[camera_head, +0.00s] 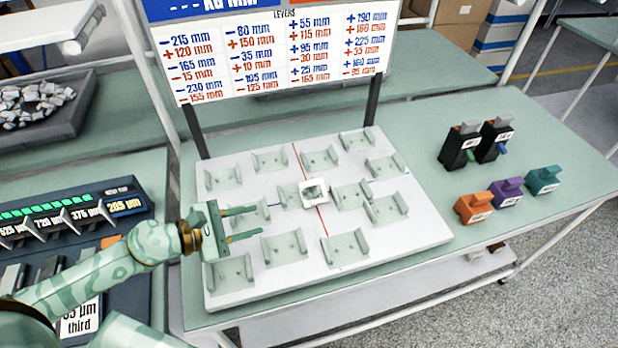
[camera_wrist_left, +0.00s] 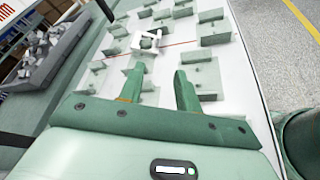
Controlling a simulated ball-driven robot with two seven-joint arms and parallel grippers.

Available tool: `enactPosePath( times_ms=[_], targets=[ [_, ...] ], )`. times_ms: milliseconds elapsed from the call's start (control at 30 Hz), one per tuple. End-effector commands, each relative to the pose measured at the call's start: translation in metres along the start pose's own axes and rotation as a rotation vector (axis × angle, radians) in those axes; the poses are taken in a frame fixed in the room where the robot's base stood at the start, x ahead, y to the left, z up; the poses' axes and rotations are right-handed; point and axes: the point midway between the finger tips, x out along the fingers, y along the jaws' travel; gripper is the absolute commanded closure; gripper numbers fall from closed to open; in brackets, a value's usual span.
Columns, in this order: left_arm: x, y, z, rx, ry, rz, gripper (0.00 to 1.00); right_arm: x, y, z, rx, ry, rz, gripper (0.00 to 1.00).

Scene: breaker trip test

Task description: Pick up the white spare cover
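A small white square piece with a grey-green middle (camera_head: 314,193), which looks like the white spare cover, sits near the middle of the white board (camera_head: 415,240). It also shows in the left wrist view (camera_wrist_left: 146,41), beyond the fingertips. My left gripper (camera_head: 258,221) is over the left part of the board, its fingers pointing right towards the white piece. In the left wrist view the fingers (camera_wrist_left: 158,70) stand apart with nothing between them. The gripper is short of the piece and not touching it. My right gripper is in neither view.
Several pale grey-green cradles (camera_head: 346,248) stand on the board around the piece. A sign of millimetre values (camera_head: 285,55) rises behind on dark posts. Black breakers (camera_head: 459,146) and orange (camera_head: 474,208), purple (camera_head: 506,191) and teal (camera_head: 543,179) blocks stand at the right. A grey tray (camera_head: 75,120) is at left.

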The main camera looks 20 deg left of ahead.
Motion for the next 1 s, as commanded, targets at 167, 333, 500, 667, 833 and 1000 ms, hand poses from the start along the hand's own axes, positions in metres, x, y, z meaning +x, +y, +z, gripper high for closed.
enactPosePath(
  times_ms=[167, 333, 500, 667, 833, 1000],
  targets=[
    [0.02, 0.002, 0.002, 0.009, -0.002, -0.004, 0.66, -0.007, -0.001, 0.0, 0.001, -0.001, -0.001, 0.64],
    [0.063, 0.001, 0.002, 0.007, -0.003, -0.004, 0.66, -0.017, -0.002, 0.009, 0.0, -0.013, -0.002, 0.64],
    [0.096, 0.0, 0.0, 0.007, 0.0, -0.004, 0.66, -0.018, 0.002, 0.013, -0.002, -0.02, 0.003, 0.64],
    [0.11, -0.001, 0.0, 0.007, 0.0, -0.006, 0.66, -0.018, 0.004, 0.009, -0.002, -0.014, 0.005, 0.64],
    [0.134, -0.001, 0.0, 0.006, -0.001, -0.005, 0.66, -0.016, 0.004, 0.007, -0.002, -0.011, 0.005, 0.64],
    [0.159, -0.002, -0.001, 0.006, 0.0, -0.005, 0.66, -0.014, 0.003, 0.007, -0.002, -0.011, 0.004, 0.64]
  ],
)
